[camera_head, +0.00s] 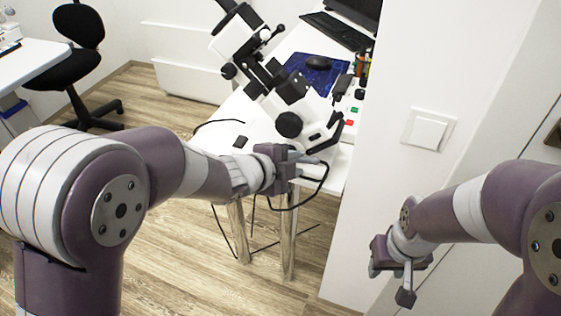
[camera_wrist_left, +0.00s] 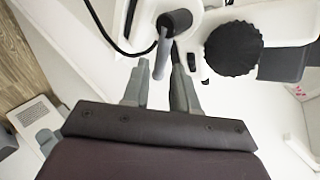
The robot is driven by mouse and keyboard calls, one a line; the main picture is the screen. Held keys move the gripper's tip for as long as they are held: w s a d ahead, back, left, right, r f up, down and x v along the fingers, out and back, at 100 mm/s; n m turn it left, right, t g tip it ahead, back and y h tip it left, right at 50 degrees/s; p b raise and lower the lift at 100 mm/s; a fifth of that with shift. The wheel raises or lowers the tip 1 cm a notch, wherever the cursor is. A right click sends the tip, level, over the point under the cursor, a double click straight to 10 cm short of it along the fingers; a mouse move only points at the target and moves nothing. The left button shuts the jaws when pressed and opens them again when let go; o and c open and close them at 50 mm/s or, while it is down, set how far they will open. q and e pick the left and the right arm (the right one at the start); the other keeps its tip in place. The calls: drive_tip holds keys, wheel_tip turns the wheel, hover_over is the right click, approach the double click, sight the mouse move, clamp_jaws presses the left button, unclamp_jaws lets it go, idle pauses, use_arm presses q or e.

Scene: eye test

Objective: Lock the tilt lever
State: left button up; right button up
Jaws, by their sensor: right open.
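The white and black eye-test instrument (camera_head: 266,72) stands on the white table (camera_head: 215,130). A short grey lever with a black round end (camera_wrist_left: 175,22) projects from it in the left wrist view; I cannot tell for sure that it is the tilt lever. My left gripper (camera_head: 312,160) is at the instrument's near side. In the left wrist view its two grey fingers (camera_wrist_left: 160,82) are apart, with the grey stem between them in the picture; no contact shows. A large black knob (camera_wrist_left: 234,49) is right of them. My right gripper (camera_head: 392,272) is open and empty, away from the instrument.
A black cable (camera_head: 312,198) hangs by the table edge near my left gripper. A keyboard (camera_head: 338,30) and mouse (camera_head: 318,62) lie behind the instrument. A wall with a light switch (camera_head: 428,130) stands to the right. A black chair (camera_head: 75,60) is at the far left.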

use_arm(q)
drive_tip(key=p+v, duration=0.2)
drive_tip(key=v, duration=0.8)
drive_tip(key=shift+p, duration=0.4)
drive_tip(key=s+a+f+n+g+y, duration=0.35)
drive_tip(key=a+f+n+y, duration=0.35)
drive_tip(key=a+n, duration=0.5)
drive_tip(key=s+f+n+g, duration=0.3)
drive_tip(key=s+n+g, duration=0.2)
drive_tip(key=s+n, duration=0.3)
wheel_tip(320, 180, up, 18)
drive_tip(key=p, duration=1.8)
drive_tip(key=shift+w+n, duration=0.25)
drive_tip(key=shift+n, duration=0.15)
